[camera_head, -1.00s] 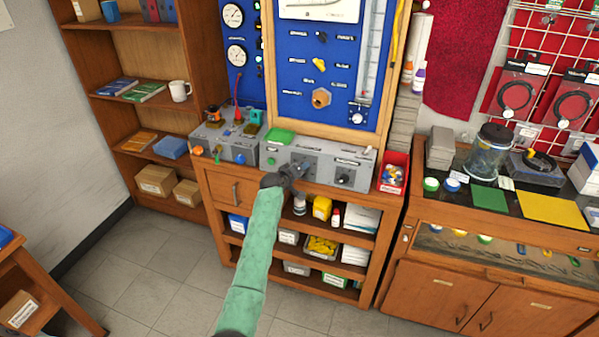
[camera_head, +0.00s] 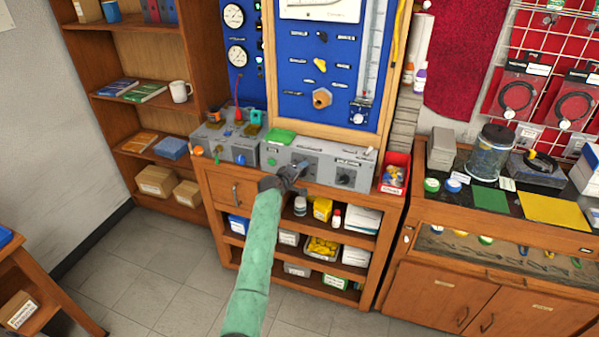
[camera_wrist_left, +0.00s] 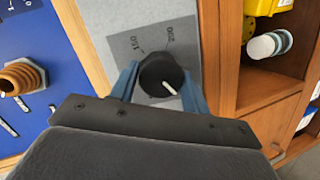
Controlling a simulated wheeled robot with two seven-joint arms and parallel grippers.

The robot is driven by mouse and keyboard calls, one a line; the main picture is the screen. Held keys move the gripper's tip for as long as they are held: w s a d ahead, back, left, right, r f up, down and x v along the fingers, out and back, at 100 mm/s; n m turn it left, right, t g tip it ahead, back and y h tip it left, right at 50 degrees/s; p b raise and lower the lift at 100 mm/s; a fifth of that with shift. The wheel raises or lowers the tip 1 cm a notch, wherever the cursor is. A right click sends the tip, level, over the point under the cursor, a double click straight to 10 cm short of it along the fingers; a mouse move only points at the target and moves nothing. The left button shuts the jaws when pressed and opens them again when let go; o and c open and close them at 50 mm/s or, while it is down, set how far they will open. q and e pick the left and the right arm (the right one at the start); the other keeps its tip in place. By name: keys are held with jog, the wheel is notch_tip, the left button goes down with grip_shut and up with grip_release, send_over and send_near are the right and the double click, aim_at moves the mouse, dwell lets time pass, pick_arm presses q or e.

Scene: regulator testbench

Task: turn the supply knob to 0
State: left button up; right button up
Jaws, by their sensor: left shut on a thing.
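The supply knob (camera_wrist_left: 156,72) is a round black knob with a white pointer line, on a grey panel (camera_wrist_left: 125,18). The marks 150 and 200 show beside it in the left wrist view; the 0 mark is not visible. The white pointer slants toward the lower right of that view, away from both marks. My left gripper (camera_wrist_left: 160,82) has its blue fingers on opposite sides of the knob, shut on it. In the head view my left gripper (camera_head: 296,173) is at the front of the grey control box (camera_head: 318,157) and hides the knob. My right gripper is not in view.
A second black knob (camera_head: 345,177) sits to the right on the same box. A red bin (camera_head: 394,172) stands at the bench's right end, and another grey device (camera_head: 228,142) stands left. A blue gauge board (camera_head: 330,60) rises behind. Shelves with bottles (camera_head: 300,205) lie below.

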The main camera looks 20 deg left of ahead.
pick_arm(q)
jog(key=shift+f, duration=0.2)
jog(key=o, duration=1)
jog(key=shift+s+r, duration=0.1)
jog(key=shift+s, duration=0.05)
jog(key=shift+b+v, duration=1.4)
jog(key=shift+v, duration=2.35)
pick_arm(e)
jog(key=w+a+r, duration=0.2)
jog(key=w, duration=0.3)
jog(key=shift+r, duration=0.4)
